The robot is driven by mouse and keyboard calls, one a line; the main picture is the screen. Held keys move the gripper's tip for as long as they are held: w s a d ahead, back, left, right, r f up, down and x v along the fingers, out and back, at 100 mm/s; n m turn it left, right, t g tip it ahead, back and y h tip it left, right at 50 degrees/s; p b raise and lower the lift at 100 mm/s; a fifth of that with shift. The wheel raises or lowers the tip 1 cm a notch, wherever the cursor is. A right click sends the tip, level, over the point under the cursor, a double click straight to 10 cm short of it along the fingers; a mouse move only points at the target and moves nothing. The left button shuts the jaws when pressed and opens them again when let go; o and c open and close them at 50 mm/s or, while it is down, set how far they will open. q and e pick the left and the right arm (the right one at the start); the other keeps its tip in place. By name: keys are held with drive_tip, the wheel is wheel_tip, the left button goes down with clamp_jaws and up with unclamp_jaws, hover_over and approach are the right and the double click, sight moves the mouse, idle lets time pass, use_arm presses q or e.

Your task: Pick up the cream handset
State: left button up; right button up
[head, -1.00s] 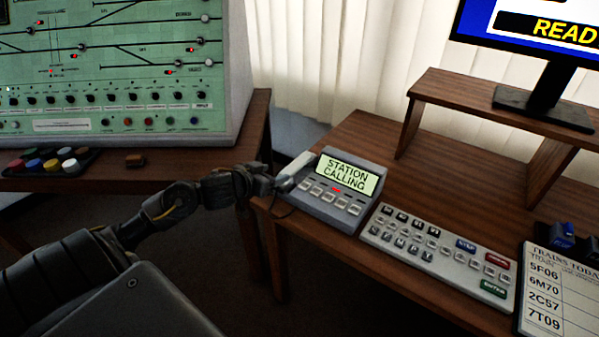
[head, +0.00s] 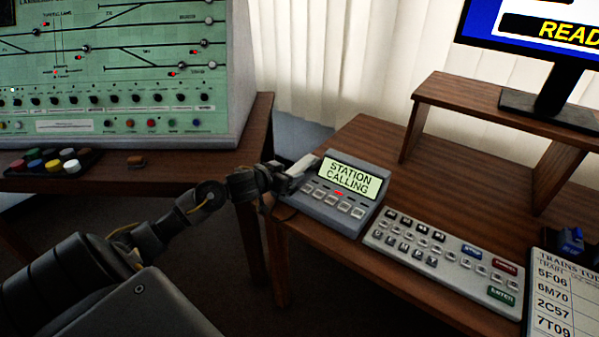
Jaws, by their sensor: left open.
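The cream handset (head: 304,163) lies along the left side of a grey desk phone (head: 336,216). The phone's lit screen reads "STATION CALLING" and a small red light shows below it. My left gripper (head: 287,180) is open at the near end of the handset. Its fingers overlap that end in the picture and hide it. I cannot tell whether they touch it. My right gripper is not in view.
A grey keypad (head: 438,252) lies right of the phone. A wooden riser (head: 470,95) with a monitor (head: 550,50) stands behind, and a train list board (head: 553,300) is at the right. A green track panel (head: 110,70) stands on the left desk.

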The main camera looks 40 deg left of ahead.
sight(292, 171)
use_arm(q)
drive_tip(key=x, duration=0.3)
drive_tip(key=shift+w+a+f, duration=0.1)
drive_tip(key=shift+f, duration=0.1)
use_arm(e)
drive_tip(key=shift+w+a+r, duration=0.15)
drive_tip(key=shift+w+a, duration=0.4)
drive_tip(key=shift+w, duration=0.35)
use_arm(q)
drive_tip(key=c, duration=1.2)
drive_tip(key=shift+o, duration=0.2)
drive_tip(key=shift+r, duration=0.15)
